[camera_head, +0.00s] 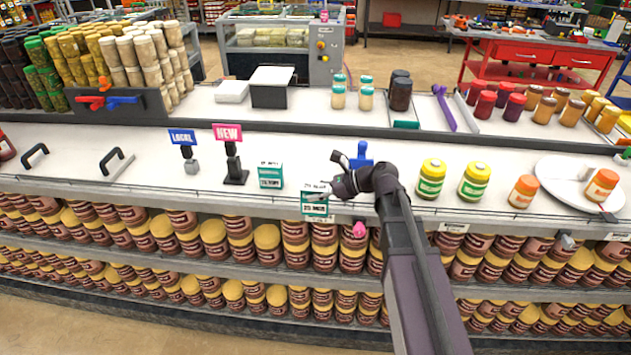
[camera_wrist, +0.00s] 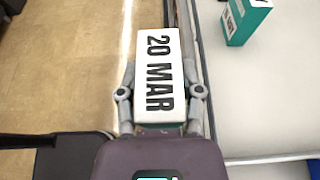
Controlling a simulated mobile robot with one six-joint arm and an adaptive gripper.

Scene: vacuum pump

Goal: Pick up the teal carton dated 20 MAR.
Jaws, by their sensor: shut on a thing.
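The teal carton dated 20 MAR (camera_head: 315,208) is at the front edge of the white shelf, overlapping that edge in the head view. In the wrist view its white top (camera_wrist: 158,60) fills the middle, with "20 MAR" printed in black. My gripper (camera_wrist: 160,92) is shut on this carton, one finger on each side. In the head view my gripper (camera_head: 332,191) reaches it from the right. I cannot tell whether its base touches the shelf. A second teal carton (camera_head: 270,176) stands upright to its left, also in the wrist view (camera_wrist: 245,20); its date is unclear.
A pink NEW sign (camera_head: 228,133) and a blue LOCAL sign (camera_head: 182,137) stand to the left. Green-and-yellow jars (camera_head: 431,180) and a white plate (camera_head: 560,175) are to the right. Brown jars with yellow lids (camera_head: 268,240) fill the shelves below. Bare floor (camera_wrist: 65,60) lies in front.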

